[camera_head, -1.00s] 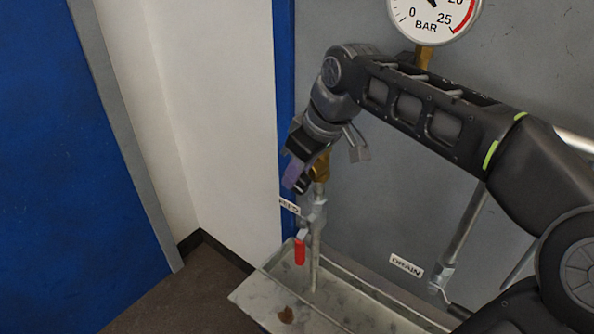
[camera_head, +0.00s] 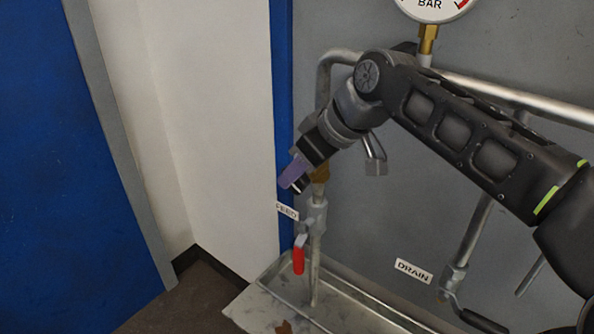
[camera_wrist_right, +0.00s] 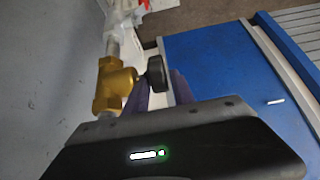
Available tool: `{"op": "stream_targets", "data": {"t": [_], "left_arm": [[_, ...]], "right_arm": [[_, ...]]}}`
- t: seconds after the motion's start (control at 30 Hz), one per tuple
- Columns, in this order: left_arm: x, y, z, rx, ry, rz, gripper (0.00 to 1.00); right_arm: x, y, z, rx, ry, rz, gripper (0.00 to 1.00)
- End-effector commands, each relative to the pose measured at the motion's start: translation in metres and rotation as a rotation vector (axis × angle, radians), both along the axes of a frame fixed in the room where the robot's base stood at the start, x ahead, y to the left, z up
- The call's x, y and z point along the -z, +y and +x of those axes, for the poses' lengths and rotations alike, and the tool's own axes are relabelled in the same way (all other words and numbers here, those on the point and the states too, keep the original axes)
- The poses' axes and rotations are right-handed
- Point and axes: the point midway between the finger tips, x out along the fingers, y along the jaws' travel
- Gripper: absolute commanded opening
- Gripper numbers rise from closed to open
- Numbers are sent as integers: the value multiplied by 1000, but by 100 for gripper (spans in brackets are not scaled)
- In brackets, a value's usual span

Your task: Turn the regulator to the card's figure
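The regulator shows in the right wrist view as a brass body (camera_wrist_right: 114,84) with a black knob (camera_wrist_right: 155,74). In the head view only a bit of its brass (camera_head: 320,174) shows behind my right gripper (camera_head: 294,176). My right gripper (camera_wrist_right: 160,92) has its two purple fingers apart, with the knob in line with the gap between them. A pale strip shows between the knob and the right finger; whether the left finger touches it, I cannot tell. The pressure gauge (camera_head: 432,7) is cut off at the top, its needle out of view. No card is visible. My left gripper is out of view.
Below the regulator, a pipe carries a FEED label (camera_head: 287,211) and a red-handled valve (camera_head: 299,260). A metal tray (camera_head: 350,304) lies beneath. A DRAIN label (camera_head: 413,271) is at right. A blue post (camera_head: 284,120) stands close left of the regulator.

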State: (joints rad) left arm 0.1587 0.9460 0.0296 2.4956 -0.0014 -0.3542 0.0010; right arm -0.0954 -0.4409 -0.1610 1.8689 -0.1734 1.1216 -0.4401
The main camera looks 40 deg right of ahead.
Motion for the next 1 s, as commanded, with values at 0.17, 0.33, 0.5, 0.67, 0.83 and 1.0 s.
{"op": "stream_targets", "data": {"t": [0.17,0.33,0.5,0.67,0.83,1.0], "left_arm": [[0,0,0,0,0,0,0],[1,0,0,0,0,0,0],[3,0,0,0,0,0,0],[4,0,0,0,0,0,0],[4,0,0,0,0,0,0],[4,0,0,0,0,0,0]], "right_arm": [[0,0,0,0,1,0,30],[-6,-2,-4,1,-1,0,30],[-24,-5,-16,2,-3,0,30],[-47,-10,-31,2,-3,0,30],[-62,-13,-41,1,-2,0,30],[-64,-13,-43,0,1,0,30]]}}
